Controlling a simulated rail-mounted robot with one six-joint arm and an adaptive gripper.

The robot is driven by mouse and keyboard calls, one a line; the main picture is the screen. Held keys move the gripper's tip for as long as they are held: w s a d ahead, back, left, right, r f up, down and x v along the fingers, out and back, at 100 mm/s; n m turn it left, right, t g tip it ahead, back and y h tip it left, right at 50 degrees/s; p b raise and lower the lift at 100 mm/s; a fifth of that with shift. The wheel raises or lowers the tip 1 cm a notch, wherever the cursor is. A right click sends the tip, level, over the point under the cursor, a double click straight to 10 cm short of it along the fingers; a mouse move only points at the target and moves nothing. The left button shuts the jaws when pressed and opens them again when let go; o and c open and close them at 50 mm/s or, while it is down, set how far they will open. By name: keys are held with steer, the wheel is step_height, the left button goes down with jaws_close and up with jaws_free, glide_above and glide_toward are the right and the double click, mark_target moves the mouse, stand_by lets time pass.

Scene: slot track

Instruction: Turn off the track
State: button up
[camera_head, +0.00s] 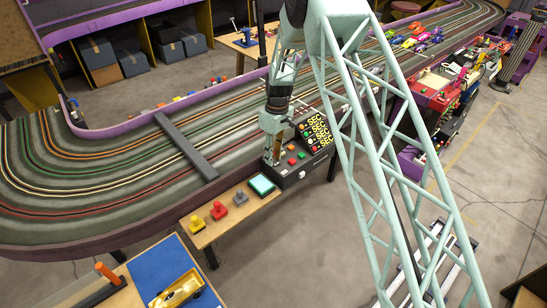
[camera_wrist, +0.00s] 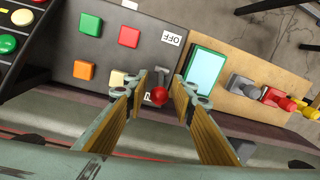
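The black control panel (camera_head: 292,178) stands at the inner edge of the slot track (camera_head: 130,180); it also shows in the wrist view (camera_wrist: 110,53). In the wrist view a switch lever with a red ball knob (camera_wrist: 159,96) is on the panel. The knob is at the end away from the white OFF label (camera_wrist: 173,38). A second label beside the knob is mostly hidden by a finger. My gripper (camera_wrist: 160,92) is open, with one finger on each side of the knob and visible gaps. In the head view my gripper (camera_head: 272,155) is low over the panel's left end.
Red, green, orange and pale buttons (camera_wrist: 128,37) lie left of the lever. A teal-framed screen (camera_wrist: 204,70) sits close to the right finger. Grey, red and yellow plunger-like handles (camera_head: 219,210) stand on the wooden shelf (camera_head: 236,218). A dark bar (camera_head: 186,146) crosses the track.

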steer(key=shift+c, duration=0.9)
jaws_close()
steer(key=shift+w, duration=0.1)
